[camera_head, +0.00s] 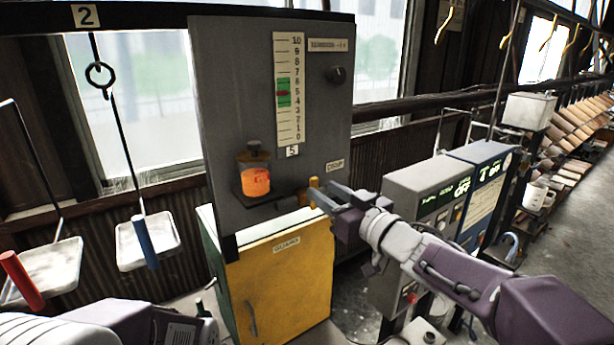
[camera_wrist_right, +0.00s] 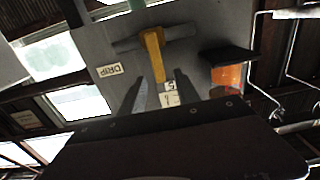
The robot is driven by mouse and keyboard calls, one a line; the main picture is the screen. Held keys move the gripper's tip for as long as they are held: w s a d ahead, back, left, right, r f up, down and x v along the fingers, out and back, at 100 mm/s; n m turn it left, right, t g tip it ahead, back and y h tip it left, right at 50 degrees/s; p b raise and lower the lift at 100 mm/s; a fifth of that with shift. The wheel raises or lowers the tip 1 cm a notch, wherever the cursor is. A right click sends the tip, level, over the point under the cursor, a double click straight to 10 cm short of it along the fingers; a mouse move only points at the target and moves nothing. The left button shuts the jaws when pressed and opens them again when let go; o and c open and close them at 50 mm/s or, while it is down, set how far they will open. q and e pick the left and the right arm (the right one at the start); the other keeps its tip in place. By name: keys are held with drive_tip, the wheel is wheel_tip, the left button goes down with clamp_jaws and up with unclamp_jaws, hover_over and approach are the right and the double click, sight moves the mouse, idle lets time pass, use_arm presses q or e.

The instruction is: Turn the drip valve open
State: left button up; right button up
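The drip valve has a yellow handle (camera_head: 314,187) at the lower right of the grey panel (camera_head: 228,75), below a DRIP label (camera_head: 335,166). In the right wrist view the yellow handle (camera_wrist_right: 153,52) hangs from a grey crosswise pipe, its free end pointing toward my fingers. My right gripper (camera_head: 326,197) is beside the handle in the head view. Its fingers look parted in the wrist view, with the handle's end ahead of the gap; contact cannot be told. My left arm (camera_head: 150,322) is at the bottom left; its fingers are not clearly seen.
A jar of orange liquid (camera_head: 255,178) sits on a small shelf left of the valve. A yellow GUARD cabinet (camera_head: 285,285) stands below. Grey and blue machine boxes (camera_head: 420,190) stand right. Hanging trays (camera_head: 165,252) with red and blue rods are at left.

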drive_tip(key=x, duration=0.2)
drive_tip(key=p+x, duration=0.1)
drive_tip(key=x, duration=0.4)
drive_tip(key=shift+w+a+f+p, duration=0.15)
drive_tip(key=shift+w+f+p, duration=0.1)
drive_tip(key=shift+p, duration=0.1)
drive_tip(key=shift+w+a, duration=0.15)
drive_tip(key=shift+w, duration=0.1)
drive_tip(key=shift+s+r, duration=0.1)
drive_tip(key=shift+s, duration=0.2)
use_arm(q)
drive_tip(key=shift+w+a+r, duration=0.15)
drive_tip(key=shift+w+r, duration=0.05)
drive_tip(key=shift+r, duration=0.3)
drive_tip(key=shift+w+a+r, duration=0.1)
drive_tip(key=shift+w+r, duration=0.05)
drive_tip(key=shift+r, duration=0.35)
use_arm(e)
drive_tip(key=shift+w, duration=0.15)
clamp_jaws()
